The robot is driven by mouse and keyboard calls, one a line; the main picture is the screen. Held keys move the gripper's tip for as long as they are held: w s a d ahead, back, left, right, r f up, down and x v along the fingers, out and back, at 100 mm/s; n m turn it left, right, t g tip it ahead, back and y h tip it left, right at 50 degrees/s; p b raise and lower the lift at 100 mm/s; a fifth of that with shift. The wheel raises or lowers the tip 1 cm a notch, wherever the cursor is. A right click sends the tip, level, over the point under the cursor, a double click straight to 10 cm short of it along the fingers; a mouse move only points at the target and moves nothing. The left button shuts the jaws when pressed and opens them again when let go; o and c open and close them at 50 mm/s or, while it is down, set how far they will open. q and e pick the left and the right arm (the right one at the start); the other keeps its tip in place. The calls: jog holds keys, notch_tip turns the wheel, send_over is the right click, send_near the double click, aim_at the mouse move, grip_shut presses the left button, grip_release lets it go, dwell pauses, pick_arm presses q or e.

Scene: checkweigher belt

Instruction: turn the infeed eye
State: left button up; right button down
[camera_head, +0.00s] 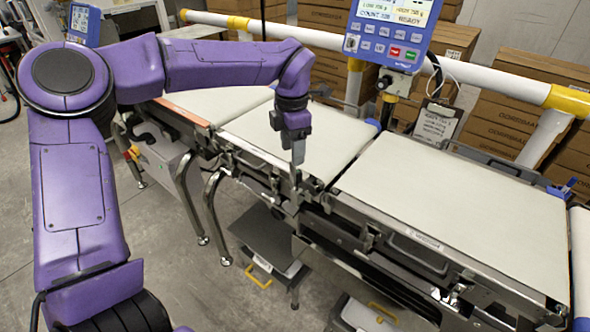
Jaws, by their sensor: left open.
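My left gripper (298,162) points down over the near edge of the middle belt (325,125), close to the gap before the large right belt (460,195). It is open, and its fingers show nearly edge-on with nothing visible between them. Small metal fittings (290,205) sit on the near rail just below the fingertips. I cannot tell for sure whether the infeed eye is among them, since the gripper covers part of this spot. I cannot tell whether the fingers touch anything. My right gripper is not in view.
A blue display panel (390,32) stands behind the belts, with a clipboard (436,125) below it. A white and yellow guard rail (480,77) runs along the back, before stacked cartons (488,118). A grey platform (262,235) lies under the frame. Open floor lies at the near left.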

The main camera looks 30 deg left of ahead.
pick_arm(q)
send_over(294, 191)
jog(key=w+a, duration=0.1)
notch_tip(294, 191, down, 8)
jog(key=shift+r, duration=0.25)
grip_shut()
jog(key=n, duration=0.3)
jog(key=shift+s+d+f+n, duration=0.1)
jog(key=shift+d+n, duration=0.1)
jog(key=shift+n, duration=0.1)
jog(key=shift+d+n+b, duration=0.1)
jog(key=shift+n+b, duration=0.2)
jog(key=shift+n, duration=0.7)
grip_release()
